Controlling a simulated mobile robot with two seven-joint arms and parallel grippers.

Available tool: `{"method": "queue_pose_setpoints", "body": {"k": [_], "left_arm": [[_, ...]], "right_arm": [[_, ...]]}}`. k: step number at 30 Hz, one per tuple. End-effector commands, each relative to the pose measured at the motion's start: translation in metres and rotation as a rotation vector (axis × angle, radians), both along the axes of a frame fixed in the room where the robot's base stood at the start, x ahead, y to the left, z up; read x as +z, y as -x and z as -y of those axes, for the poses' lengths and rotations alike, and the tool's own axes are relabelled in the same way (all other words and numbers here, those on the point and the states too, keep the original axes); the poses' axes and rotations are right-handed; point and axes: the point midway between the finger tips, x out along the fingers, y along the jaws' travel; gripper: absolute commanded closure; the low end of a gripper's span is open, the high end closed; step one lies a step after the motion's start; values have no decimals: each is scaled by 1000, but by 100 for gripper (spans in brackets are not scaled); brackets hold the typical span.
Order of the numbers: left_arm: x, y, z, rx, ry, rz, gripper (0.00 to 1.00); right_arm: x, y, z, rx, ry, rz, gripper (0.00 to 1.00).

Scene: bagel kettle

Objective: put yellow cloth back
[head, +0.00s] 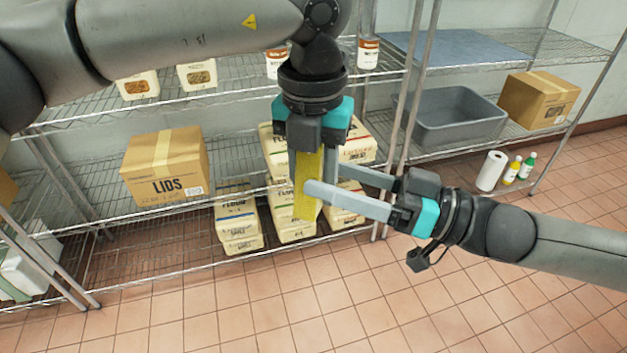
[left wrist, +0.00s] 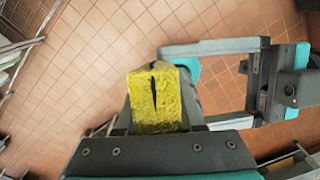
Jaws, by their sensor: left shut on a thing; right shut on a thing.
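The yellow cloth (head: 308,170) hangs as a narrow upright strip in front of the shelves in the head view. My left gripper (head: 308,142), on the arm from the upper left, points down and is shut on its upper end. My right gripper (head: 322,183) comes in from the right and is shut on the cloth lower down, one finger in front and the other partly hidden behind. In the left wrist view the cloth (left wrist: 172,105) is a folded yellow block with a dark slit, with my right gripper reaching in from the right.
Wire shelves behind hold a LIDS box (head: 166,168), flour bags (head: 237,215), a grey tub (head: 455,116) and another cardboard box (head: 538,98). A paper roll (head: 491,171) and two bottles stand at lower right. The tiled floor in front is clear.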

Motion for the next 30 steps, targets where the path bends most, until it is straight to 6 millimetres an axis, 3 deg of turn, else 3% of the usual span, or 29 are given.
{"method": "queue_pose_setpoints", "body": {"k": [5,16,30], "left_arm": [[0,0,0,-1,0,1,100],[0,0,0,-1,0,0,100],[0,0,0,-1,0,0,100]], "right_arm": [[0,0,0,0,0,0,0],[-2,2,7,-1,1,-2,0],[-12,32,81,-4,5,-4,0]]}}
